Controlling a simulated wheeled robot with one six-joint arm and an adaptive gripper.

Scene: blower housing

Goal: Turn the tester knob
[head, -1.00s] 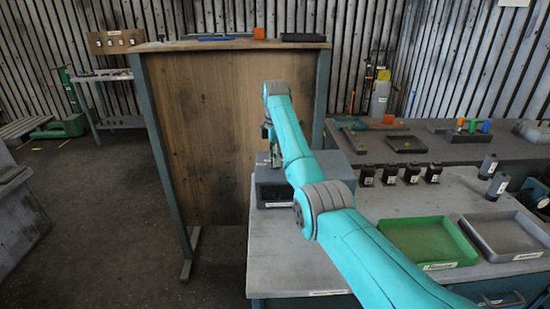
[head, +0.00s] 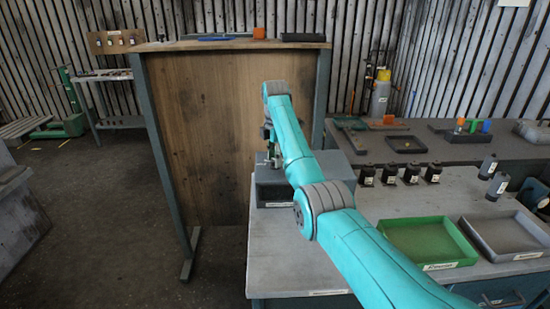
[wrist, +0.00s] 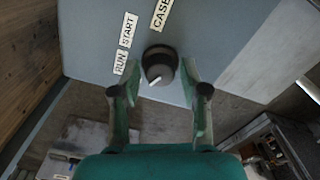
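The tester (head: 270,190) is a grey box on the left part of the grey workbench, partly hidden behind my arm in the head view. In the wrist view its grey top carries a round dark knob (wrist: 158,62) with a white pointer mark, which points toward the lower left. Labels reading RUN (wrist: 120,62), START (wrist: 128,30) and CASE (wrist: 161,14) sit beside it. My gripper (wrist: 160,88) is open, its two green fingers apart. The knob lies between and just beyond the fingertips, and I see no finger touching it.
A green tray (head: 462,262) and a grey tray (head: 541,246) stand on the right of the bench. A tall wooden panel (head: 210,140) rises behind the tester. The front of the bench (head: 295,265) is clear.

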